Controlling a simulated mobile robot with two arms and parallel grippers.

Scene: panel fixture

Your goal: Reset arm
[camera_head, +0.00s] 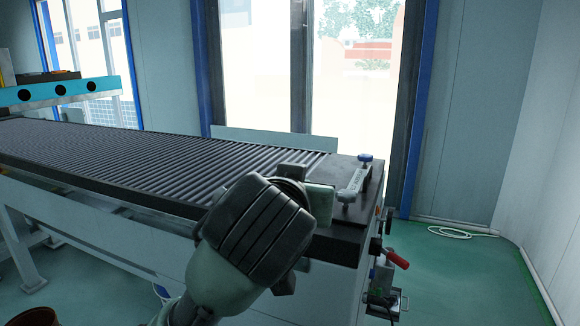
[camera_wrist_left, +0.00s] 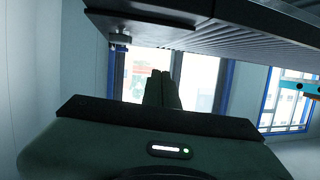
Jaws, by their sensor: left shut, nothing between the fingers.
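My left arm comes in from the bottom of the head view. Its dark wrist with a pale cuff is in front of the near right end of the roller table (camera_head: 130,155). The fingertips are hidden behind the wrist there. In the left wrist view, my left gripper (camera_wrist_left: 162,90) shows as two dark fingers pressed together, with nothing between them. That view is upside down, with the edge of the roller table (camera_wrist_left: 230,35) across the top. The fingers appear apart from the table in that view. My right gripper is in neither view.
A metal clamp with a blue knob (camera_head: 365,158) sits on the table's right corner. A red-handled valve (camera_head: 397,258) sticks out from its right side. A blue beam (camera_head: 60,92) stands over the left end. Green floor (camera_head: 460,285) at the right is mostly clear, with a white cable (camera_head: 462,232).

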